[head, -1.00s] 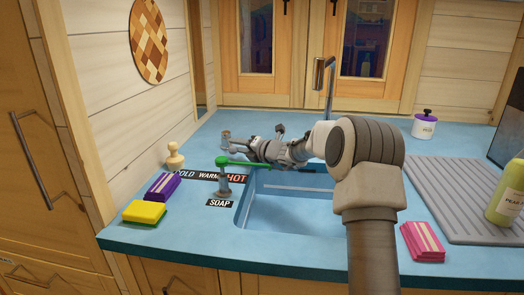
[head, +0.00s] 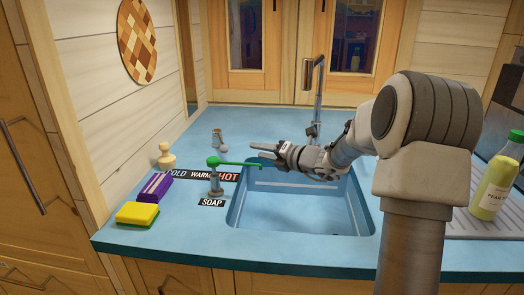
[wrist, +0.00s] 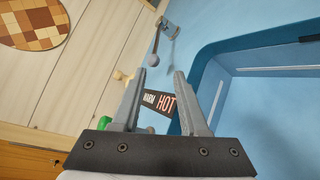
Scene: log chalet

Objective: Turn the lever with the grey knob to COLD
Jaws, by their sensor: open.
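The lever with the grey knob (head: 224,149) stands on the blue counter behind the labels. Its short arm points forward and slightly right from its post, toward the HOT side. In the wrist view the grey knob (wrist: 152,60) lies just beyond my fingertips, apart from them. The COLD (head: 178,174), WARM and HOT (head: 228,177) labels lie in a row; the wrist view shows only WARM and HOT (wrist: 165,105) between my fingers. My gripper (head: 256,149) is open and empty, right of the knob, over the sink's back left corner.
A green-topped soap dispenser (head: 214,163) stands in front of the lever, its spout reaching right below my gripper. The sink (head: 305,210) is open and empty.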

